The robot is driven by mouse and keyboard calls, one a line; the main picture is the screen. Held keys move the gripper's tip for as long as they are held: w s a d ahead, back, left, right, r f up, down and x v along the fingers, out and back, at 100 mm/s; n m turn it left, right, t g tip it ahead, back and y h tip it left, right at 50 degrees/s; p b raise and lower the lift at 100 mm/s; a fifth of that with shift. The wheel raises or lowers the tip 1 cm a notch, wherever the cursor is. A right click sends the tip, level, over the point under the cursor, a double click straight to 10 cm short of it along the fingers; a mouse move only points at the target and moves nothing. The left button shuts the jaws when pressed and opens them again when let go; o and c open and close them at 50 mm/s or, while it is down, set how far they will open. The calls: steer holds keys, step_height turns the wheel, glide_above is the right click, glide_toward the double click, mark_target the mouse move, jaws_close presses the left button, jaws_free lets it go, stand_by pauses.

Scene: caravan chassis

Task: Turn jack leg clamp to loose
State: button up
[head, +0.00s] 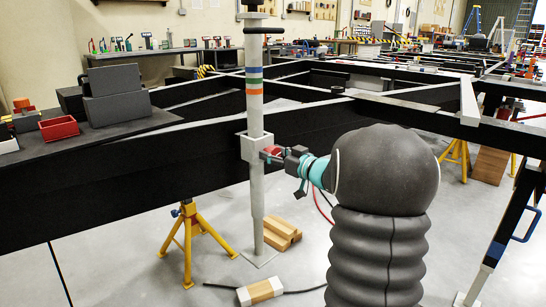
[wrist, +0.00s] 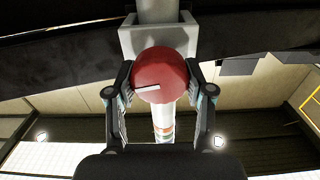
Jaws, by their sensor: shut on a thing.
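The jack leg (head: 256,192) is a pale grey upright post with green, blue and orange bands. It passes through a grey clamp bracket (head: 254,147) beside the black chassis beam. The clamp's round red knob (wrist: 160,77) is in the middle of the wrist view, with a white pointer line running towards the left. My gripper (wrist: 160,84) has one finger on each side of the knob and is shut on it. In the head view my gripper (head: 275,155) reaches the bracket from the right, and the knob is mostly hidden by the fingers.
Black chassis beams (head: 90,195) run across behind the leg. A yellow stand (head: 190,240) is at the left. Wooden blocks (head: 281,233) lie by the leg's foot, and a pale block (head: 260,291) lies nearer. A red bin (head: 59,127) and grey boxes (head: 117,95) sit on the left bench.

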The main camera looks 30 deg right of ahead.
steer(key=n+b, duration=0.1)
steer(key=n, duration=0.1)
steer(key=n+b, duration=0.1)
steer(key=n, duration=0.1)
steer(key=shift+a+f+n, duration=0.15)
steer(key=shift+n, duration=0.15)
steer(key=n+b, duration=0.1)
steer(key=n, duration=0.2)
steer(key=shift+n, duration=0.4)
steer(key=n, duration=0.4)
steer(key=shift+a+b, duration=0.1)
steer(key=shift+b, duration=0.3)
steer(key=n, duration=0.8)
steer(key=shift+f+n, duration=0.15)
steer(key=shift+n, duration=0.15)
steer(key=n, duration=0.4)
steer(key=shift+f+n, duration=0.1)
steer(key=shift+n, duration=0.2)
steer(key=n, duration=0.4)
steer(key=shift+f+n, duration=0.1)
steer(key=shift+n, duration=2)
